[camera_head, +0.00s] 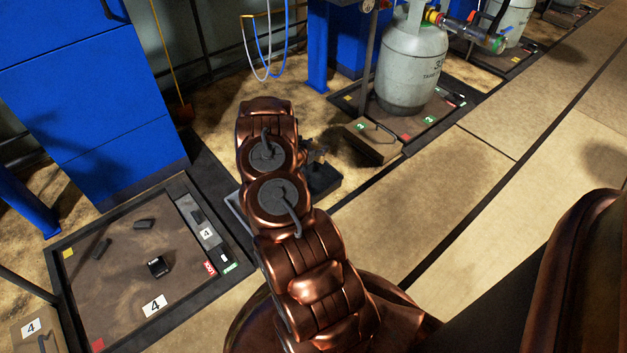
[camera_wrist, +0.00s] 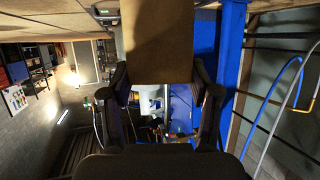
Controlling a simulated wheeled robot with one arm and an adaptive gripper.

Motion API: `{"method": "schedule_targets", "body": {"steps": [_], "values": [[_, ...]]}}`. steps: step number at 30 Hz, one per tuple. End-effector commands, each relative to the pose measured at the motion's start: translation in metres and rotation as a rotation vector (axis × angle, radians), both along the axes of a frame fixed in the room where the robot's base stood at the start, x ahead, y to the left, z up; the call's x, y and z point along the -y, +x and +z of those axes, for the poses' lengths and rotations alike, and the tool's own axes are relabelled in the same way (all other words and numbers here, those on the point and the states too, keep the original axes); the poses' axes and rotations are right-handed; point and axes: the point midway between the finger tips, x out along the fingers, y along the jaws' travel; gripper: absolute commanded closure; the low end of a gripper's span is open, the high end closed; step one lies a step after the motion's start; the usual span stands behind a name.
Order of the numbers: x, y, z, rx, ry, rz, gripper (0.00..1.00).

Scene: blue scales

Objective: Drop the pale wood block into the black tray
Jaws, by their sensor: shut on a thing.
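The pale wood block (camera_wrist: 157,42) looks tan-brown in the wrist view, at the top centre between the two dark fingers of my gripper (camera_wrist: 160,76). My gripper is shut on its sides. In the head view my copper-coloured arm hides the block, and only a little of the dark gripper (camera_head: 314,152) shows to the right of the arm. A small black tray (camera_head: 323,182) sits low just right of the arm, partly hidden by it. I cannot tell the height of the block above the tray.
A scale platform (camera_head: 115,285) with small dark pieces lies at lower left, beside a blue cabinet (camera_head: 90,100). A grey gas cylinder (camera_head: 412,65) stands on another platform at upper right, near a brown box (camera_head: 373,141) marked 3. Floor at right is clear.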

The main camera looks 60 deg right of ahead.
Motion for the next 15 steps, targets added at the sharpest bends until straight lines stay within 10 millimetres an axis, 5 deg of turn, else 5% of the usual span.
{"method": "schedule_targets", "body": {"steps": [15], "values": [[0.000,0.000,-0.052,-0.001,0.000,0.002,0.68]]}}
